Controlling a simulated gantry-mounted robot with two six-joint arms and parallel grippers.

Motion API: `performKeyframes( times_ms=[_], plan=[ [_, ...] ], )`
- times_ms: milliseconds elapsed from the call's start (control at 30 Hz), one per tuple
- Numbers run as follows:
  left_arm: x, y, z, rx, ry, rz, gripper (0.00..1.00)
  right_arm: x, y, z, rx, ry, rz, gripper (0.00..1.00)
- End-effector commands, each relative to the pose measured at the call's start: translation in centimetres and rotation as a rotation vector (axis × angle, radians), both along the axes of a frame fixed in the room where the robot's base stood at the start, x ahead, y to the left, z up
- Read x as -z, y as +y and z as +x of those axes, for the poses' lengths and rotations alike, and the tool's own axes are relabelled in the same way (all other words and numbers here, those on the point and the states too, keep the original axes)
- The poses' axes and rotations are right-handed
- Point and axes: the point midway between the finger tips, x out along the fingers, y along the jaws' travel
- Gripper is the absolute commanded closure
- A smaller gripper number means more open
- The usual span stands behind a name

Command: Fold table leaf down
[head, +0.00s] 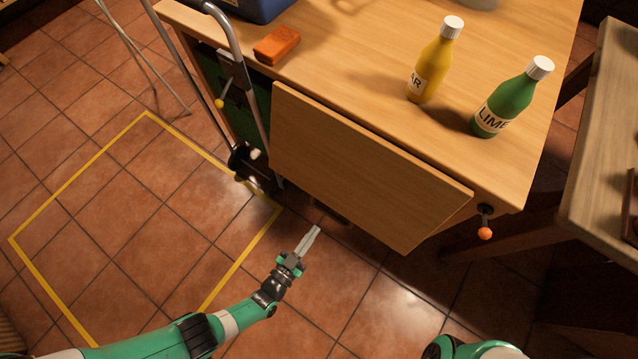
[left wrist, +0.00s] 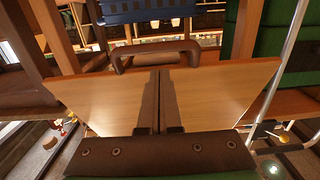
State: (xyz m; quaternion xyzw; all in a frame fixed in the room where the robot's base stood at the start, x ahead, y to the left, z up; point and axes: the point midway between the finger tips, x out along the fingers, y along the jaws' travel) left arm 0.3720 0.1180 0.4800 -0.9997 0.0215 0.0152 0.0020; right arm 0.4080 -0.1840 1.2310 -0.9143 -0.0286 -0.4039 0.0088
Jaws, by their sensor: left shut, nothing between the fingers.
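The table leaf (head: 365,170) is a light wood panel along the front edge of the wooden table (head: 350,70). It slopes down from the tabletop edge; its exact angle is hard to tell. The leaf also fills much of the left wrist view (left wrist: 220,95), with a dark curved bar (left wrist: 155,48) above the fingers. My left gripper (head: 314,233) is shut and empty, in front of and below the leaf's lower edge in the head view. In the left wrist view its closed fingers (left wrist: 158,100) overlap the panel; contact cannot be told. My right gripper is out of view.
A yellow bottle (head: 432,70), a green bottle (head: 505,103) and an orange block (head: 277,45) stand on the table. An orange knob (head: 485,233) is right of the leaf. A metal-framed cart (head: 240,75) stands left. Tiled floor lies clear at left.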

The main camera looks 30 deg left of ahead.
Motion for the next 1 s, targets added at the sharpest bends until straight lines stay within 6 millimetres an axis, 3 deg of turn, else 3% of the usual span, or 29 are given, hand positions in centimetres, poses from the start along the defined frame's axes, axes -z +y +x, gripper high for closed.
performKeyframes(
  times_ms=[833, 1000],
  plan=[
    [0.7, 0.7, -0.4, 0.008, 0.012, -0.007, 1.0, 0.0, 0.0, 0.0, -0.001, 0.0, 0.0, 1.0],
    [0.5, 0.6, -2.1, 0.012, 0.014, -0.006, 1.0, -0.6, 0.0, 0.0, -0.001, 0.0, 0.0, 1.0]
  ],
)
